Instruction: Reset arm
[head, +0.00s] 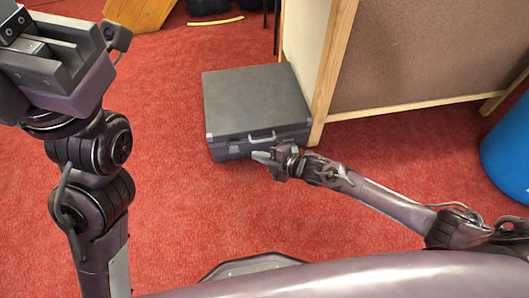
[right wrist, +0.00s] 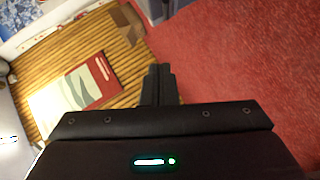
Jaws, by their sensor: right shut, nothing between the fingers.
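My right gripper (head: 264,157) reaches in from the right and shows in front of the grey case's front side, near its handle. I cannot tell whether it touches the case. In the right wrist view its two fingers (right wrist: 158,84) are together, with nothing between them. My left arm stands upright at the left of the head view, with the left gripper (head: 42,55) at the upper left. Its fingertips do not show clearly, so I cannot tell whether it is open or shut.
A closed grey case (head: 255,95) lies on the red carpet (head: 170,210), beside a wood-framed panel (head: 430,55). A blue rounded object (head: 508,150) stands at the right. The right wrist view shows a slatted wooden surface (right wrist: 122,60) with a red and white book (right wrist: 75,88).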

